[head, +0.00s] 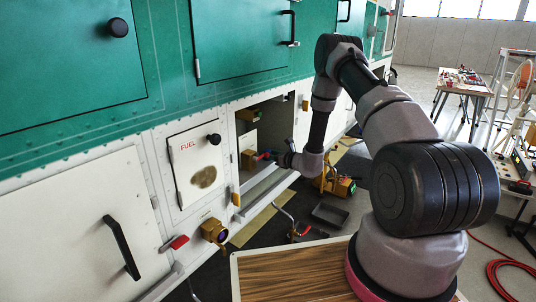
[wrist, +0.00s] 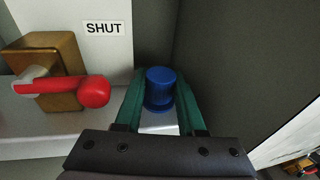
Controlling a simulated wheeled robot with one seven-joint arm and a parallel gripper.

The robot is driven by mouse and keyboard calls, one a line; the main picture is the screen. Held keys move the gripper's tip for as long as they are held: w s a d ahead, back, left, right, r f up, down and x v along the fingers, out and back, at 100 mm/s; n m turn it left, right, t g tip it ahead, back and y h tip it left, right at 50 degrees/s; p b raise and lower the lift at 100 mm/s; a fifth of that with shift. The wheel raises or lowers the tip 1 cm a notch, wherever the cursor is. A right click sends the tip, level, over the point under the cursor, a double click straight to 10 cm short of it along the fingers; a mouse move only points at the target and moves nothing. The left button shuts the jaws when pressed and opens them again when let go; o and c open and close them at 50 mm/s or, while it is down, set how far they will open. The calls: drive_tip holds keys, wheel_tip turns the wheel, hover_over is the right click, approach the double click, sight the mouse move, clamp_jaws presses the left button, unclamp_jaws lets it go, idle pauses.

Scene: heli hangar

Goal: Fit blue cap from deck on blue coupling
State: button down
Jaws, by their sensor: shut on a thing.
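The blue cap (wrist: 160,80) is a short ribbed blue cylinder between the green fingers of my gripper (wrist: 160,103) in the wrist view. The fingers are shut on it. A wider blue band shows at its lower end; I cannot tell whether that is part of the cap or a coupling under it. In the head view my gripper (head: 277,157) reaches into the open bay (head: 270,125) in the white lower wall, with a trace of blue at its tip. A brass fitting (head: 210,230) with a dark blue-purple round face sits on the wall lower down.
A brass valve block (wrist: 62,58) with a red ball-ended lever (wrist: 93,91) stands left of my fingers, below a SHUT label (wrist: 104,28). A dark wall (wrist: 235,60) is close on the right. The FUEL door (head: 197,165) is left of the bay. A tray (head: 330,214) lies on the floor.

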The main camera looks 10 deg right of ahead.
drive_tip(key=shift+f, duration=0.2)
idle(0.6)
drive_tip(key=shift+c, duration=2.1)
unclamp_jaws()
